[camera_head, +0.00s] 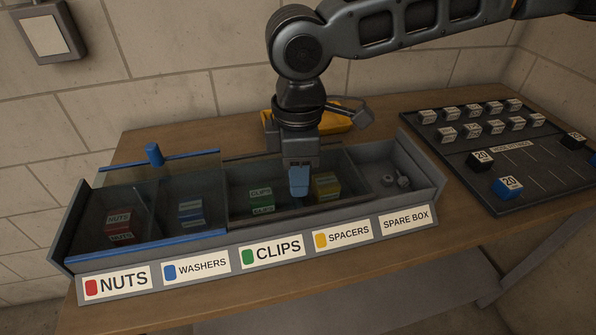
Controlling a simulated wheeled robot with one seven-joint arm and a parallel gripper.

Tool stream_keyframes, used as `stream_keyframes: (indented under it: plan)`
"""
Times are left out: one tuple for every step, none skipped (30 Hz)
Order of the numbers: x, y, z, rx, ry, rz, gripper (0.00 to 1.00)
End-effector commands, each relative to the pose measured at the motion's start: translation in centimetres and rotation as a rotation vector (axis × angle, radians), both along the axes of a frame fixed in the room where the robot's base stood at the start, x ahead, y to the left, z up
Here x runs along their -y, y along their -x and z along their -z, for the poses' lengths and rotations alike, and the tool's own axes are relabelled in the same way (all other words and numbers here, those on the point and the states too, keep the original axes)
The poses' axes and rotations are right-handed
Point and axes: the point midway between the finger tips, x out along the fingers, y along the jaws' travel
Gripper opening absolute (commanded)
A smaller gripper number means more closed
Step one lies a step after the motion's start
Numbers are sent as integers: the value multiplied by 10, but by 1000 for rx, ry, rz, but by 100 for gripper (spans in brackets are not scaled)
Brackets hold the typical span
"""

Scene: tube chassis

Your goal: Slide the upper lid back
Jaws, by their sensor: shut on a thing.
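A long grey box (160,268) with labelled compartments stands on the bench. A clear lid with blue edges (150,249) covers the nuts and washers compartments at the left; a blue knob (154,155) stands up at its back edge. A second clear lid with dark brown edges (262,220) lies over the clips and spacers compartments. My gripper (298,190) points down over this second lid, between clips and spacers. Its blue fingertips are closed on what seems to be this lid's knob, which they hide. Which lid lies higher is hard to tell.
The spare box compartment (385,172) at the right is uncovered and holds small grey parts. A dark tray (470,185) with several labelled cubes stands further right. A yellow object (333,121) sits behind the box, partly hidden by my arm. The wooden bench front (400,255) is clear.

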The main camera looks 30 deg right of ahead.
Motion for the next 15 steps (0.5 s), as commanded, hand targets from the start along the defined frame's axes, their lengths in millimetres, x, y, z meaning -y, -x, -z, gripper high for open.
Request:
stream_keyframes:
  plan:
    - [0,0,0,-1,0,0,0]
    - [0,0,0,-1,0,0,0]
    - [0,1,0,-1,0,0,0]
    - [2,1,-1,-2,-1,1,0]
    - [4,2,-1,-2,-1,1,0]
    - [8,3,-1,-3,-1,2,0]
    - [12,4,-2,-4,-2,3,0]
    - [17,6,-2,-4,-2,3,0]
    - [25,8,-2,-4,-2,4,0]
    - [31,11,-3,-5,-4,5,0]
    - [37,13,-3,-4,-5,5,0]
    - [46,15,-3,-4,-3,6,0]
    - [53,17,-3,-4,-3,6,0]
    - [59,19,-3,-4,-4,7,0]
    - [67,22,-3,-3,-4,5,0]
